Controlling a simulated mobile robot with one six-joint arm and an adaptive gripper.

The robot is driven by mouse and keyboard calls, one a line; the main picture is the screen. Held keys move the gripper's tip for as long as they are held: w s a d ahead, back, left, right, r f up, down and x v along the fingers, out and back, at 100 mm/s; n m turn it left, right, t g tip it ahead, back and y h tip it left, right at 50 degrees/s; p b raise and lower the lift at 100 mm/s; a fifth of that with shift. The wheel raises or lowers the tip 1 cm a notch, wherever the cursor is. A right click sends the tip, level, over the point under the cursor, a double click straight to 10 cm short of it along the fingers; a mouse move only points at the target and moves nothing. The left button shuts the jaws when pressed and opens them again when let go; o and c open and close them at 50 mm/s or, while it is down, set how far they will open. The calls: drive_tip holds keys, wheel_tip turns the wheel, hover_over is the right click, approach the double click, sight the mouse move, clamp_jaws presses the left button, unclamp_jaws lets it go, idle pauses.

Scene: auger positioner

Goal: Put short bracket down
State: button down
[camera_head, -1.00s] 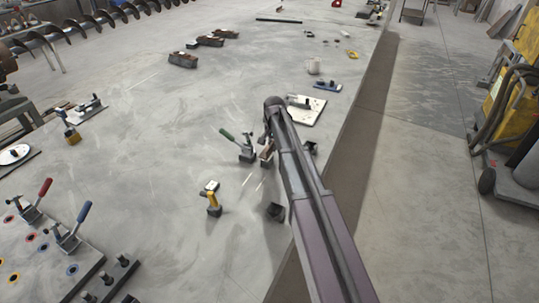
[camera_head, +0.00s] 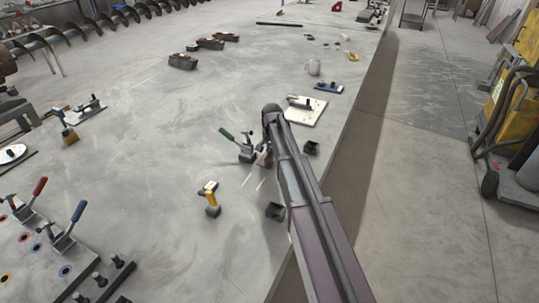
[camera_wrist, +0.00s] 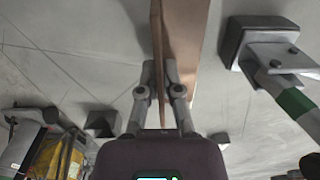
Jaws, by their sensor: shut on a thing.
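The short bracket, a brown plate (camera_wrist: 182,35), is held on edge between the fingers of my gripper (camera_wrist: 164,68) in the wrist view. My gripper is shut on its near end, and the far end runs out of the top of the picture. In the head view a small part of the bracket (camera_head: 264,159) shows beside my arm, close to the tabletop. My arm hides most of the gripper there. I cannot tell whether the bracket touches the table.
A green-handled clamp (camera_head: 245,148) stands just left of the bracket. Dark blocks (camera_head: 311,147) (camera_head: 275,211) sit to the right and front. A white plate (camera_head: 304,110) lies behind.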

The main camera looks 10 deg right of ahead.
drive_tip(key=shift+f, duration=0.15)
drive_tip(key=c, duration=0.8)
unclamp_jaws()
drive_tip(key=shift+r, duration=0.2)
wheel_tip(320, 180, up, 12)
drive_tip(key=p, duration=1.2)
drive_tip(key=shift+d, duration=0.1)
drive_tip(key=s+n, duration=0.7)
drive_tip(key=s, duration=2.2)
drive_tip(key=shift+s+a, duration=0.15)
drive_tip(key=shift+a, duration=0.2)
